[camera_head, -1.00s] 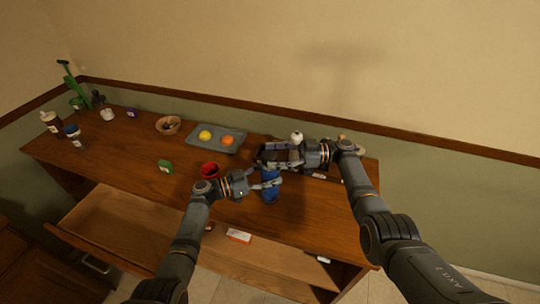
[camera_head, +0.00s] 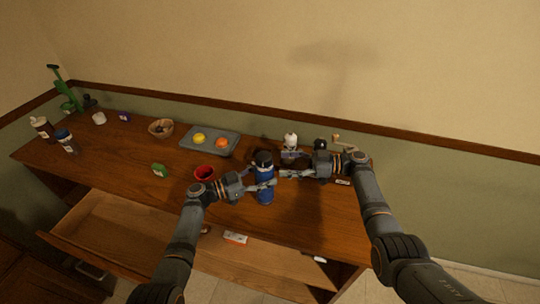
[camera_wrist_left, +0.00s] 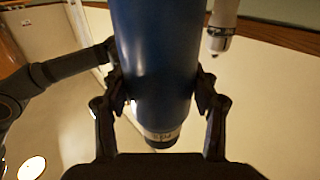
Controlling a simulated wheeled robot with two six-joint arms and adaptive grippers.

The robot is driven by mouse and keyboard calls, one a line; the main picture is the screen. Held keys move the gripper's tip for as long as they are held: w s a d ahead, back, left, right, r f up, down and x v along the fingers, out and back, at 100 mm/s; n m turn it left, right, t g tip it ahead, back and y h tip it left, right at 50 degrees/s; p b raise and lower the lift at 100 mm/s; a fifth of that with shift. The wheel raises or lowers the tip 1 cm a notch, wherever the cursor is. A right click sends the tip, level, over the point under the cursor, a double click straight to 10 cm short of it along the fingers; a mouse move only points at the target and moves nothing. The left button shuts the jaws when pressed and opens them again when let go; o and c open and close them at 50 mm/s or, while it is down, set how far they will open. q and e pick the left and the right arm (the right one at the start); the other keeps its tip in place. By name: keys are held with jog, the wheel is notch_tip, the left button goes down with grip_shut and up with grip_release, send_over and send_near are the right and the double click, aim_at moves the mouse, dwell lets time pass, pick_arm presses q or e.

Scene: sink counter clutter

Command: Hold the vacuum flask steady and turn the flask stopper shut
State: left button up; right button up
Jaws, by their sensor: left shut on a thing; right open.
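The vacuum flask (camera_head: 265,173) is blue and stands upright on the wooden counter, with a black top (camera_head: 262,158) where the stopper is. I cannot tell whether the stopper is fully seated. My left gripper (camera_head: 264,186) is shut around the flask body from the left. In the left wrist view the blue flask (camera_wrist_left: 154,60) fills the space between the two fingers. My right gripper (camera_head: 290,173) is open just to the right of the flask's upper part, with its fingers pointing left and nothing seen between them.
A red cup (camera_head: 204,173) stands just left of my left gripper. A white-topped item (camera_head: 291,141) and a grinder with a crank stand close behind my right gripper. An open drawer (camera_head: 130,217) juts out in front.

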jog(key=s+f+m+t+h, duration=0.2)
jog(key=s+m+t, duration=0.1)
jog(key=t, duration=0.2)
jog(key=m+t+h, duration=0.1)
jog(key=m+t, duration=0.3)
jog(key=t, duration=0.1)
send_near(270, 159)
jog(key=x, duration=1.2)
jog(key=shift+w+a+f, duration=0.15)
jog(key=shift+w+f, duration=0.05)
jog(key=shift+w, duration=0.05)
jog(key=c, duration=1.2)
jog(key=shift+g, duration=0.3)
